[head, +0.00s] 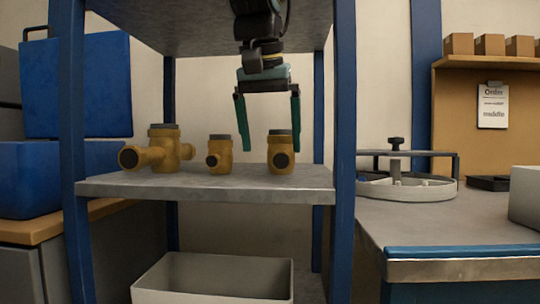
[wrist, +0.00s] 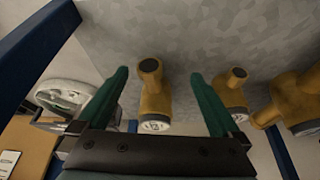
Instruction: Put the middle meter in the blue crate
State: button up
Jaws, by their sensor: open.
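Three brass meters stand on the grey shelf (head: 205,185). The middle meter (head: 220,158) is the smallest and also shows in the wrist view (wrist: 231,95). A large meter (head: 165,150) is left of it, and the right meter (head: 281,145) is right of it. My gripper (head: 270,145) is open and empty. Its fingers lie to either side of the right meter, which appears between them in the wrist view (wrist: 153,97); contact is not visible. The middle meter is outside the fingers. Two blue containers are at the left: an upper one (head: 80,85) and a lower crate (head: 30,180).
Blue posts (head: 345,150) frame the shelf, with a grey board (head: 200,25) above. A pale bin (head: 213,285) sits below. The bench (head: 420,220) at right holds a round white fixture (head: 410,188). Little room separates the middle and right meters.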

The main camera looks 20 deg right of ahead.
aim_at(278, 134)
jog(key=w+d, duration=0.1)
jog(key=w, duration=0.1)
jog(key=w+d, duration=0.1)
jog(key=w, duration=0.1)
jog(key=w+d, duration=0.2)
jog(key=shift+w+d, duration=0.6)
jog(key=shift+w, duration=0.3)
jog(key=shift+b+x, duration=0.4)
jog(key=shift+x, duration=0.65)
jog(key=shift+w+d+f, duration=0.25)
jog(key=shift+w+f, duration=0.15)
jog(key=shift+c, duration=0.2)
grip_shut()
